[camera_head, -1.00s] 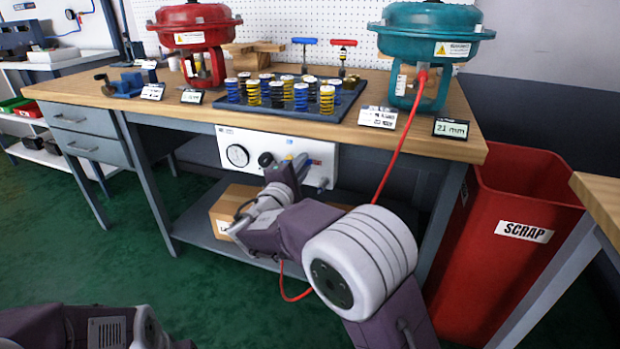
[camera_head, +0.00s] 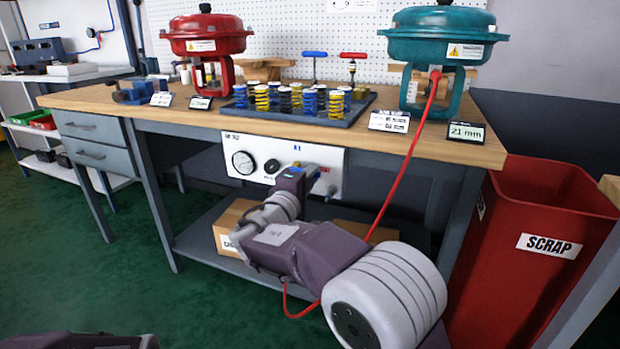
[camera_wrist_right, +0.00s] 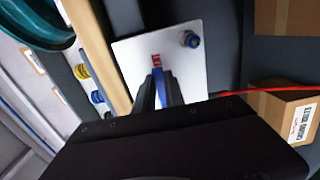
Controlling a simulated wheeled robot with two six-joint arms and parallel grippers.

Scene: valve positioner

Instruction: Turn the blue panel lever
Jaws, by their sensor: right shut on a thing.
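The white control panel (camera_head: 255,145) hangs under the front edge of the workbench, and it also shows in the right wrist view (camera_wrist_right: 135,60). My right gripper (camera_head: 294,172) is up against the panel's right half. In the right wrist view my right gripper (camera_wrist_right: 162,90) is shut on the blue lever (camera_wrist_right: 159,76), whose blue part shows between the fingers below a red label. The rest of the lever is hidden by the fingers. Of my left arm, only a small part shows at the bottom left; its gripper is out of view.
The panel carries a gauge (camera_head: 243,162), a black knob (camera_head: 272,166) and a fitting (camera_wrist_right: 191,40). A red hose (camera_head: 405,165) runs from the teal actuator (camera_head: 440,40) down past my right arm. Cardboard boxes (camera_head: 232,220) sit on the lower shelf. A red scrap bin (camera_head: 530,280) stands at right.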

